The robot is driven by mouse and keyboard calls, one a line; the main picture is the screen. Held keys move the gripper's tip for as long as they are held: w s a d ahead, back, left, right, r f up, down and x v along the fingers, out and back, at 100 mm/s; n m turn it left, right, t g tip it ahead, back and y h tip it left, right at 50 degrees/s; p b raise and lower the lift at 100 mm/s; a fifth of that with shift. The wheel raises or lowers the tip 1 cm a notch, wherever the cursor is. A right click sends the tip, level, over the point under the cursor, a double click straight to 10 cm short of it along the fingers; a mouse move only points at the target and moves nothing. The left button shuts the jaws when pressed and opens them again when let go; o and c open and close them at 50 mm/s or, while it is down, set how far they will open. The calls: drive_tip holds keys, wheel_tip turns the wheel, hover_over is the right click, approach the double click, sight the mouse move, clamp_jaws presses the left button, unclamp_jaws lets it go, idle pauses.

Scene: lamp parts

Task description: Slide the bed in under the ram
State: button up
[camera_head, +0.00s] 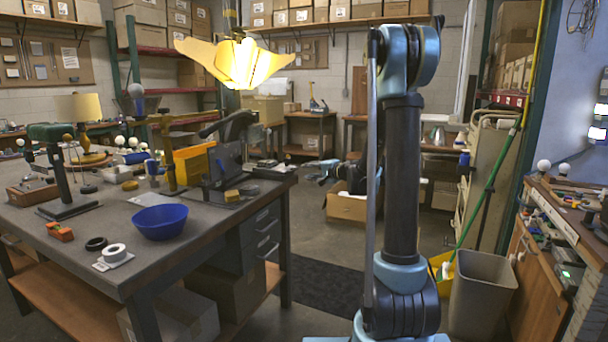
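A black, press-like machine (226,165) with a raised lever arm stands near the right corner of the grey workbench (105,262). A green-topped stand (58,170) with a dark column and flat base is at the bench's left. A brass-coloured upright stand (166,150) with a crossbar is between them. I cannot tell which of these carries the ram, and no bed can be made out clearly. My gripper (312,171) appears small, left of my arm's column and right of the bench, apart from the black machine. Its fingers are too small to read.
A blue bowl (160,222), a white tape roll (114,253) and orange blocks (59,231) lie on the bench front. A cardboard box (346,209) and grey bin (482,295) are on the floor. A yellow lamp (235,62) hangs above.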

drive_tip(key=shift+s+d+r, duration=0.1)
drive_tip(key=shift+s+d, duration=0.4)
drive_tip(key=shift+s, duration=0.05)
drive_tip(key=shift+c, duration=0.2)
drive_tip(key=c, duration=0.4)
drive_tip(key=shift+w, duration=0.1)
clamp_jaws()
drive_tip(key=d+f+m+g+y, duration=0.3)
drive_tip(key=d+f+m+y, duration=0.45)
drive_tip(key=m, duration=0.75)
drive_tip(key=r+x, duration=0.1)
drive_tip(key=x, duration=1.3)
drive_tip(key=shift+a, duration=0.2)
